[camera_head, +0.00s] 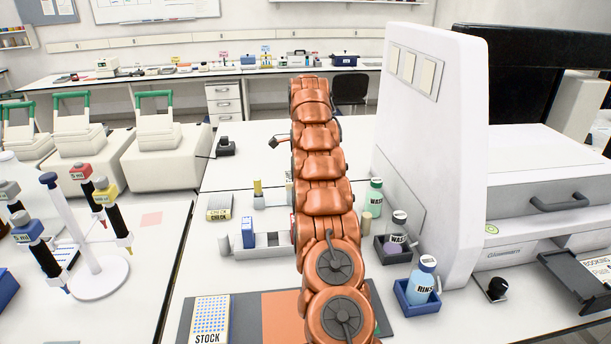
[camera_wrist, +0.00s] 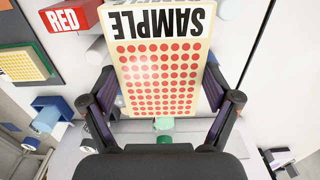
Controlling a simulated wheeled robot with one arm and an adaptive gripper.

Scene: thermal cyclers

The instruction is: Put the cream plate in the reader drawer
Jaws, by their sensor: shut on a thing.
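The cream plate (camera_wrist: 160,75), with red dots and a SAMPLE label, is between the two fingers of my gripper (camera_wrist: 160,82) in the wrist view. The gripper is shut on it, and the label faces the top of that view. In the head view my arm hides the gripper and this plate. A white instrument (camera_head: 540,160) at the right has a grey front with a dark handle (camera_head: 560,203). I cannot tell whether this front is the reader drawer. A dark tray (camera_head: 566,283) sits low at the right edge with a printed pale item in it.
A STOCK plate (camera_head: 210,318) with blue dots lies at the front left on a dark and orange mat (camera_head: 278,322). Bottles in blue and dark holders (camera_head: 417,300) stand right of my arm. A tall white panel (camera_head: 425,150) stands behind them. Pipettes on a stand (camera_head: 95,270) are at left.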

